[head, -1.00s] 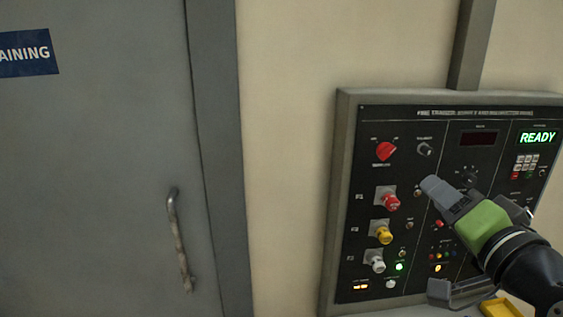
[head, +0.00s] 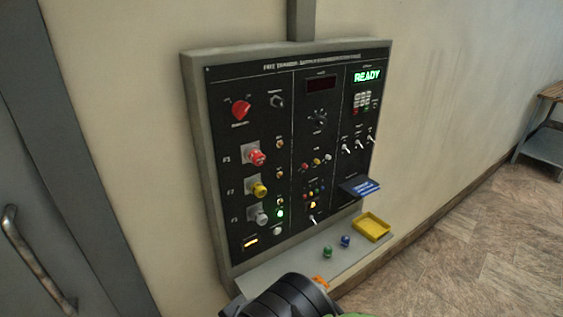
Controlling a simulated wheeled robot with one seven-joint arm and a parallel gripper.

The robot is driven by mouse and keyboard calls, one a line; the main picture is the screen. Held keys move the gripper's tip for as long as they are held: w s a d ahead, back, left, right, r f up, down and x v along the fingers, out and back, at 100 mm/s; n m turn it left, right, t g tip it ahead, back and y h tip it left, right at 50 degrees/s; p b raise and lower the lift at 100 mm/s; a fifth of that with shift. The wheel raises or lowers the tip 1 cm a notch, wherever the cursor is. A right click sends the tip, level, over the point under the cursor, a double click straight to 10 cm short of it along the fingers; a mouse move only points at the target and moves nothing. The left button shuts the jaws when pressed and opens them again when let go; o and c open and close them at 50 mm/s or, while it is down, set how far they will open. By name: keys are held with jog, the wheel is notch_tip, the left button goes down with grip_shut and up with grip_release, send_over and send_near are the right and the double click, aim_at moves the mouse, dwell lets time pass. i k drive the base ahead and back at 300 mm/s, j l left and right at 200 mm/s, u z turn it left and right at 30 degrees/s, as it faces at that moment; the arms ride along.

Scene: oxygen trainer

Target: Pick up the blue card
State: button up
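The blue card (head: 366,188) juts out from the lower right of the black control panel (head: 262,215), above the shelf, with pale lettering on its face. Its left end is dark, and I cannot tell how it is held there. My black arm and a sliver of the green gripper body show at the bottom edge, in front of the shelf. My gripper's fingers are out of view below the picture. Nothing of mine touches the card.
A yellow tray (head: 371,227) lies on the shelf (head: 300,258) below the card. A green knob (head: 327,252) and a blue knob (head: 345,241) stand left of it.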

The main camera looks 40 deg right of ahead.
aim_at(367, 188)
jog(key=z, duration=2.1)
jog(key=i+l+u, duration=0.15)
jog(key=u, duration=0.3)
jog(key=i+l+u, duration=0.1)
jog(key=l+u, duration=0.3)
jog(key=i+l+u, duration=0.1)
jog(key=l+u, duration=0.2)
jog(key=u, duration=0.15)
jog(key=l+u, duration=0.4)
jog(key=i+j, duration=0.05)
jog(key=j, duration=0.05)
